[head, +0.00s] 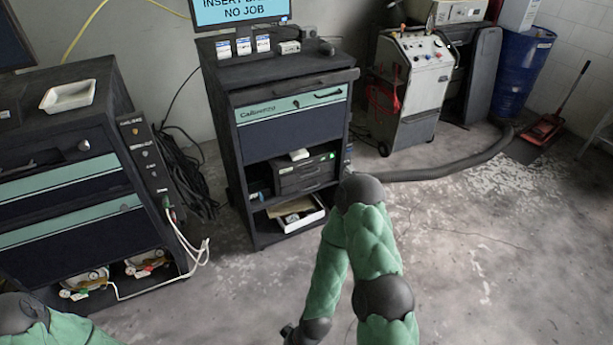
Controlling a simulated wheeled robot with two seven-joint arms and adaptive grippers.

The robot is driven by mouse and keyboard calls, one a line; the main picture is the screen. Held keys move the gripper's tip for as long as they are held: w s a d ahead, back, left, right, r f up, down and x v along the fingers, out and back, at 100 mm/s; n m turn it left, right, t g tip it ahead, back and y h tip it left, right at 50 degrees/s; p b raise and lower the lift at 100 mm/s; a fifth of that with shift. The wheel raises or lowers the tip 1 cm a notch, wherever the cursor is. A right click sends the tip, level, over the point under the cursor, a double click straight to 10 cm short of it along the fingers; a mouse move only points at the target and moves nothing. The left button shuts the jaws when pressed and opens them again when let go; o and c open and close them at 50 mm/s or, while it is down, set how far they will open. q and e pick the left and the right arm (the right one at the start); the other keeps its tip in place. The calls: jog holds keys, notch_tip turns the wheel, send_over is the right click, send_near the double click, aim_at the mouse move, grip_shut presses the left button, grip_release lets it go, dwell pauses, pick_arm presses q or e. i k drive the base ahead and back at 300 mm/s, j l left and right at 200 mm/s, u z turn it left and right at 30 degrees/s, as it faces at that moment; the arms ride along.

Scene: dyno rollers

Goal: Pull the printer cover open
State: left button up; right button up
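A dark printer-like box (303,177) sits on the middle open shelf of the tall dark cabinet. Its front looks closed, and a small green light shows at its upper right. A small white item (299,154) lies on top of it. My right arm comes up from the bottom and bends at the elbow in front of the cabinet's lower right corner. Only a dark part at the end of this arm, perhaps the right gripper (288,333), shows at the bottom edge, well below the printer. Its fingers cannot be made out. My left arm shows only at the bottom left corner, its gripper out of view.
The tall cabinet (243,190) has a teal drawer above the printer and an open tray (297,214) below. A second cabinet (68,228) with a white tray (68,96) stands left, with loose cables between. A hose (450,170) crosses the floor at right. Floor in front is clear.

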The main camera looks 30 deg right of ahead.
aim_at(289, 179)
jog(key=i+l, duration=0.2)
jog(key=l, duration=0.2)
jog(key=i+l, duration=0.25)
jog(key=l, duration=0.15)
jog(key=i+l, duration=0.2)
jog(key=l, duration=0.2)
jog(key=i+l, duration=0.25)
jog(key=l, duration=0.15)
jog(key=i+l, duration=0.2)
jog(key=l, duration=0.2)
jog(key=i+l, duration=0.25)
jog(key=l, duration=0.2)
